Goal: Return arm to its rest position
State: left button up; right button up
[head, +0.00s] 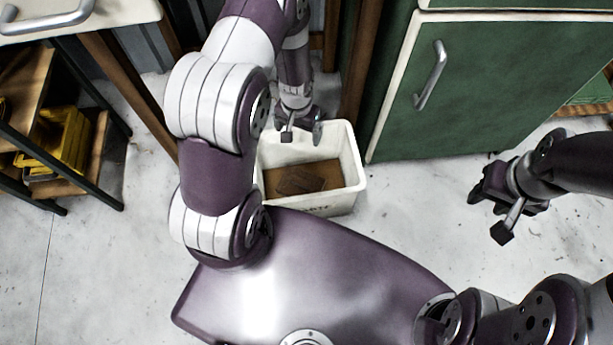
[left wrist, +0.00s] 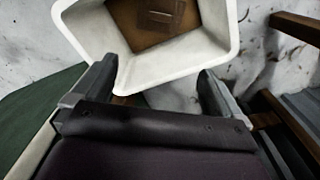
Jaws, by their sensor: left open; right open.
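My left gripper (head: 301,135) is open and empty above the back rim of a white bin (head: 344,150). In the left wrist view its two fingers (left wrist: 155,90) are spread wide, with the bin's rim (left wrist: 160,72) just beyond them. My right gripper (head: 489,212) is open and empty over the bare floor at the right. Both arms are in the head view, and my left arm's links hide the bin's left edge.
Brown contents (head: 303,179) lie in the bin. A green cabinet (head: 500,90) with a metal handle stands behind to the right. A shelf with a yellow container (head: 66,142) is at the left. The floor (head: 410,205) between bin and right gripper is clear.

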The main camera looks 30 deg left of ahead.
pick_arm(q)
jog(key=shift+r, duration=1.35)
